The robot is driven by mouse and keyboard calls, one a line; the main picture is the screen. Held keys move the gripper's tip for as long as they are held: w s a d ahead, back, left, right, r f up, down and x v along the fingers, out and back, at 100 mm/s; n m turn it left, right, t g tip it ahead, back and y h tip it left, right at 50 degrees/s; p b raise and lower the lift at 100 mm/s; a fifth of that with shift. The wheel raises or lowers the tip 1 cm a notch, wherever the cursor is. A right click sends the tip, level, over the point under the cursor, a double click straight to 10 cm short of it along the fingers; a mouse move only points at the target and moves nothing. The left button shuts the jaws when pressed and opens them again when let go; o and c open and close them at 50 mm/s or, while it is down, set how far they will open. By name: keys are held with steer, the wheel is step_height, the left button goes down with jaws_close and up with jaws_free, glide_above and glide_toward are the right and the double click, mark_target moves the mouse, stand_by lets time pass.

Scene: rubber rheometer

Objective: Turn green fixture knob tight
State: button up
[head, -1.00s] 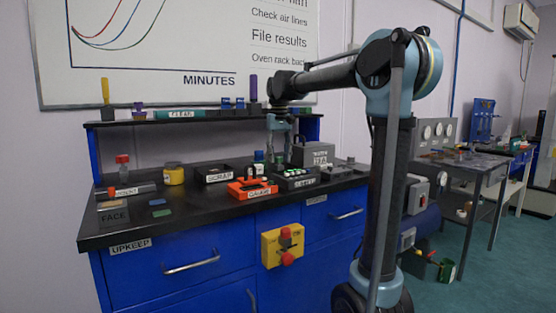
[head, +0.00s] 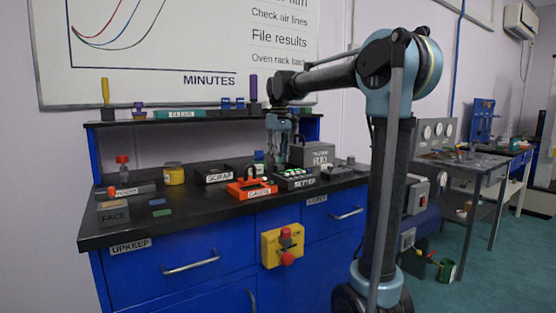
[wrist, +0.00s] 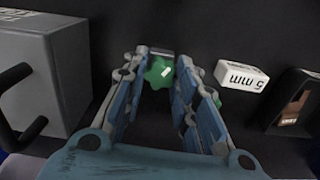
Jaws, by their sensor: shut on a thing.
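The green fixture knob (wrist: 158,72), a lobed star shape with a pale mark on top, sits between my fingertips in the wrist view. My gripper (wrist: 160,68) points down at it and is shut on it, with a finger on each side. In the head view my gripper (head: 280,160) hangs over the back of the black bench top, behind the setter block. The knob is too small and hidden there to make out. A second green piece (wrist: 216,98) shows partly behind the right finger in the wrist view.
A grey box with a black handle (wrist: 45,75) stands close left of my gripper in the wrist view; it also shows in the head view (head: 318,154). A white 5 mm block (wrist: 241,75) lies to the right. The orange gauge (head: 250,188) and setter block (head: 294,179) stand in front.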

steer(key=m, duration=0.4)
stand_by(0.3)
steer(key=shift+m, duration=0.4)
steer(key=m, duration=0.4)
steer(key=m, duration=0.4)
steer(key=shift+m, duration=0.3)
steer(key=shift+m, duration=2.3)
